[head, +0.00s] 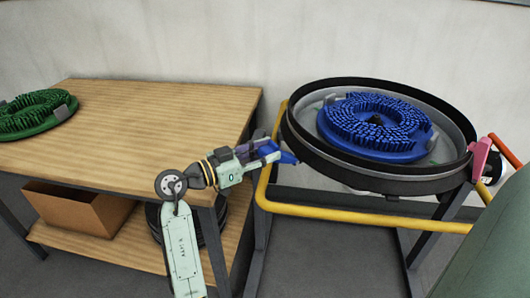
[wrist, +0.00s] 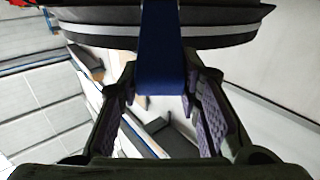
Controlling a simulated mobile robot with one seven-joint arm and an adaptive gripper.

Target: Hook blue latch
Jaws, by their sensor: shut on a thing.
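The blue latch (head: 287,157) sits at the left edge of the round black-rimmed tank (head: 300,145). My gripper (head: 272,152) reaches it from the left, and its fingers are at the latch. In the wrist view the blue latch (wrist: 160,72) runs down from the black rim (wrist: 220,30) to between the fingers of my gripper (wrist: 160,90). The gripper is shut on the latch. The latch's upper end is out of the wrist view, so I cannot tell whether it is hooked over the rim.
A blue brush (head: 375,125) lies in the tank. A yellow tube frame (head: 350,213) runs around the stand. A pink latch (head: 480,158) is on the rim's right side. A wooden table (head: 130,130) holds a green brush (head: 35,112), with a cardboard box (head: 80,208) on its shelf.

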